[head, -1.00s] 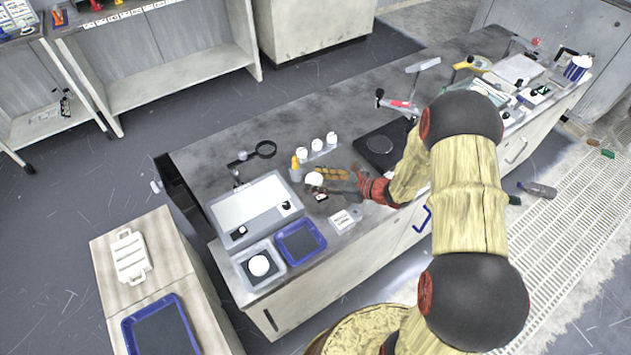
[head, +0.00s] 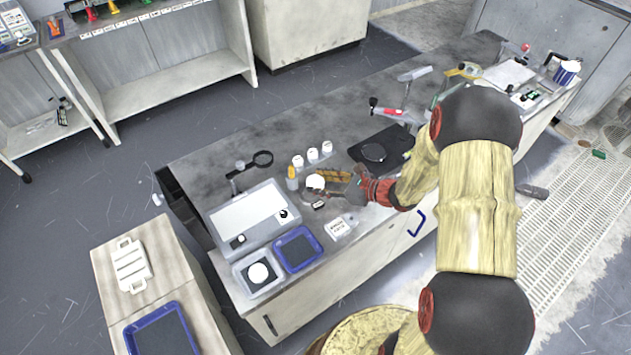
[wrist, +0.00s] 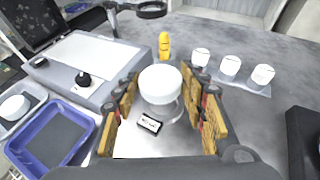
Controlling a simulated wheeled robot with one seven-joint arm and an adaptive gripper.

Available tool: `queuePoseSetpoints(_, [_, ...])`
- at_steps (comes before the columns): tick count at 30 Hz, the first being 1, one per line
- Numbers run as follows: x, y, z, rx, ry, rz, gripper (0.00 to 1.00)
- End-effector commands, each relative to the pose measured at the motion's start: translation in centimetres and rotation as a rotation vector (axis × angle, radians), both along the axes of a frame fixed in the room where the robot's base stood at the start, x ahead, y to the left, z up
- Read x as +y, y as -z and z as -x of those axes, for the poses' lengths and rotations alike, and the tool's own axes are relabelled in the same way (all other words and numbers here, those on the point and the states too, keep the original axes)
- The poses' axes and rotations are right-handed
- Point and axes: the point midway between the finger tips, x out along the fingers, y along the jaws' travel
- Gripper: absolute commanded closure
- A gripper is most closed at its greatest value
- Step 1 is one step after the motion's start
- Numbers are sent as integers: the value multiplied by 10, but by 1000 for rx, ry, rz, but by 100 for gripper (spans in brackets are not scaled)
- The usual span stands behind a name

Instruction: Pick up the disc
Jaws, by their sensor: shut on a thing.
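A thick white disc (wrist: 160,85) sits between the two finger pads of my gripper (wrist: 166,98) in the wrist view. The gripper is shut on it. A pale, thin round rim shows just below the disc; I cannot tell what it is. In the head view the white disc (head: 315,182) shows at the tip of my gripper (head: 321,181), over the grey bench top. I cannot tell the gap between disc and bench. Another white round piece (head: 258,273) lies in a grey square tray at the bench's left end.
A yellow bottle (wrist: 164,46) and three white cups (wrist: 229,66) stand beyond the gripper. A small black-and-white block (wrist: 150,124) lies below. A grey device (head: 250,217) and blue tray (head: 297,249) stand left. A black plate (head: 365,148) lies right.

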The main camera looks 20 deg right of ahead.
Motion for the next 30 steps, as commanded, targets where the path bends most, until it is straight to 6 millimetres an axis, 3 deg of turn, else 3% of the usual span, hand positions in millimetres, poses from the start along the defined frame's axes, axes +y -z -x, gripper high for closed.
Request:
queuePoseSetpoints(1, [-4,-19,9,-4,3,1,90])
queuePoseSetpoints(3, [-8,-35,22,-3,3,0,90])
queuePoseSetpoints(9, [-22,-52,67,-2,4,-1,90])
queuePoseSetpoints(15, [-31,-63,94,-2,3,0,90])
queuePoseSetpoints(25, [-40,-60,104,0,32,-1,90])
queuePoseSetpoints(30, [-78,-50,81,-3,208,0,90])
